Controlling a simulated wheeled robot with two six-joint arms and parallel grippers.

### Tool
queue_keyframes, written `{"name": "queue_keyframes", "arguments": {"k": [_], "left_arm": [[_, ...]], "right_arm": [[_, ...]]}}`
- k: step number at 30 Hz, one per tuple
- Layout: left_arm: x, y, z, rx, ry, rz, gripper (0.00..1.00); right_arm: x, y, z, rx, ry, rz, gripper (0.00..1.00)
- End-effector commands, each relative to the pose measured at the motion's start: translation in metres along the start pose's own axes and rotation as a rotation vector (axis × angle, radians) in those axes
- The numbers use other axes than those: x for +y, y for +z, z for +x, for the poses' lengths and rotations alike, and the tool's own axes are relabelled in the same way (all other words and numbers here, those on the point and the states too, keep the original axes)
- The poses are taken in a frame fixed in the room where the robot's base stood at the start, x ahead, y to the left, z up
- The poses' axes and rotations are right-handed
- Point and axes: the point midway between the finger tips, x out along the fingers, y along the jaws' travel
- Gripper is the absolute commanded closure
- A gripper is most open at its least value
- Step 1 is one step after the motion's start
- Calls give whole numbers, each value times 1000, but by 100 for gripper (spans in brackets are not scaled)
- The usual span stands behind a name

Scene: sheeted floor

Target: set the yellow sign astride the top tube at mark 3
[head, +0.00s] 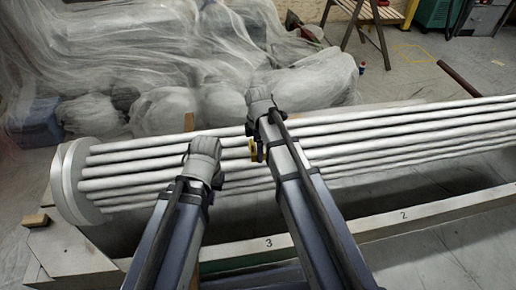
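The bundle of grey tubes runs from the round end plate (72,182) at left to the right edge. Its top tube (150,143) passes behind my arms. Mark 3 (269,243) is on the pale front rail, between my two arms. A small yellow piece, likely the sign (253,150), shows beside my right arm, in front of the tubes; most of it is hidden. I cannot tell whether it touches a tube or a gripper. My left gripper (204,162) is over the tubes, its fingers not distinguishable. My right arm reaches past the top tube, its fingers hidden.
Mark 2 (404,215) is farther right on the front rail (350,231). Plastic sheeting (170,60) covers heaped things behind the tubes. A wooden trestle (370,30) stands at the back.

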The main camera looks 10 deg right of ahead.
Motion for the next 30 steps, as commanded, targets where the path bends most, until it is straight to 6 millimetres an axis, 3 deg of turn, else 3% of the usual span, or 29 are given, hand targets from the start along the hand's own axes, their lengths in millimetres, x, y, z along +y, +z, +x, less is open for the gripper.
{"name": "queue_keyframes", "arguments": {"k": [19,30], "left_arm": [[2,-2,40,0,-7,2,100],[2,-2,34,0,-7,2,100]], "right_arm": [[0,0,40,0,0,0,85],[0,0,35,0,0,0,85]]}}
